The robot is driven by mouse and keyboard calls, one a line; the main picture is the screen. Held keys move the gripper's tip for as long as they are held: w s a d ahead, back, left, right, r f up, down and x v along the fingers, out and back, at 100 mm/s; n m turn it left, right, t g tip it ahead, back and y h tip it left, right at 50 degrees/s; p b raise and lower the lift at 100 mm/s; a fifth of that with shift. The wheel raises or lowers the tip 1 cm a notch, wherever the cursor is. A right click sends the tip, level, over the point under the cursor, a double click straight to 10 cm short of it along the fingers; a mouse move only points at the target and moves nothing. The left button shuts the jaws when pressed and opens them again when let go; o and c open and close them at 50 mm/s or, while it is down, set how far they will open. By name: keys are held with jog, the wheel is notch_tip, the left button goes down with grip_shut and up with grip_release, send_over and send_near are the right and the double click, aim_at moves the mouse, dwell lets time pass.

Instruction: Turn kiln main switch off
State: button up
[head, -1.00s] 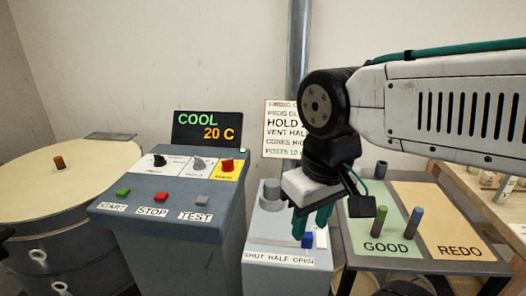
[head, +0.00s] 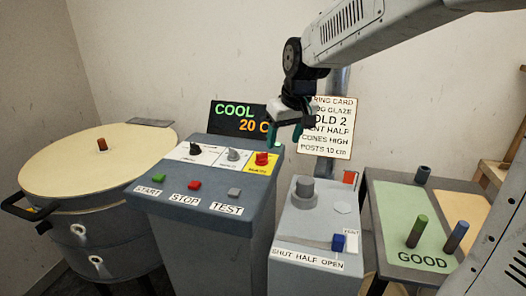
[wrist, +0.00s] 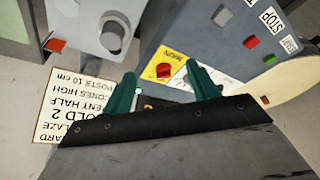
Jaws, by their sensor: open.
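The main switch is a red knob (head: 262,159) on a yellow plate at the right end of the grey control console (head: 205,180). In the wrist view the red knob (wrist: 164,71) lies beyond the fingertips, roughly between them, on the yellow plate marked MAIN. My gripper (head: 287,137) is above and behind the console's back right corner, apart from the knob. Its two green fingers (wrist: 161,84) are spread and empty. The display (head: 235,120) reads COOL 20 C, its right end partly covered by my gripper.
Two other knobs (head: 233,154) sit left of the red one, with START, STOP and TEST buttons (head: 194,186) in front. A grey vent box (head: 310,225) with a blue slider stands right. The round kiln (head: 70,165) is left.

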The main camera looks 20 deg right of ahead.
send_near(263, 154)
jog(key=shift+t, duration=0.4)
jog(key=x, duration=0.8)
jog(key=shift+a+f, duration=0.1)
jog(key=shift+f, duration=0.25)
jog(key=c, duration=1)
